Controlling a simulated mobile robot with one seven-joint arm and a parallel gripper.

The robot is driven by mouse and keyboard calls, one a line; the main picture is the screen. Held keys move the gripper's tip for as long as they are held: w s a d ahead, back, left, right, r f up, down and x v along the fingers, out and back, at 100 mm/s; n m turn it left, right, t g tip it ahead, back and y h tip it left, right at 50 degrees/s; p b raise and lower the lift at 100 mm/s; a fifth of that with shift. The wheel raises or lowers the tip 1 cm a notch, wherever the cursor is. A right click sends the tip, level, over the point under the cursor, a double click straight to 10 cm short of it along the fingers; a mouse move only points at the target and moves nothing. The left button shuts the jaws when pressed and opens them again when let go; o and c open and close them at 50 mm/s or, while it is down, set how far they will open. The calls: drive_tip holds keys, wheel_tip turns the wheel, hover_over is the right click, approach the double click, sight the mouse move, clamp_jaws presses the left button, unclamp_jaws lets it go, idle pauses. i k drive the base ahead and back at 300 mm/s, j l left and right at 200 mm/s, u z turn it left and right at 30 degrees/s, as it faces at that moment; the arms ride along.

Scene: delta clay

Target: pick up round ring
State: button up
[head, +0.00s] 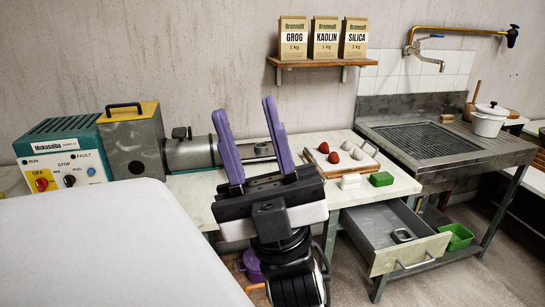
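A small dark grey ring-shaped piece (403,236) lies in the open grey drawer (375,222) under the worktable, near the drawer's front. It is the only clear ring I see; its outline looks rather squarish at this size. My gripper (245,109) has two purple fingers pointing up and spread apart, with nothing between them. It is in front of the worktable, left of the drawer and apart from the ring.
A worktable (402,184) carries a wooden tray (325,164) with red balls, and white and green blocks. A teal and yellow machine (135,140) stands left. A sink unit (455,160) is right. A green bin (458,237) sits below. A pale surface fills the lower left.

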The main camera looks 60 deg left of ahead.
sight(260, 148)
drive_tip(key=u, duration=1.7)
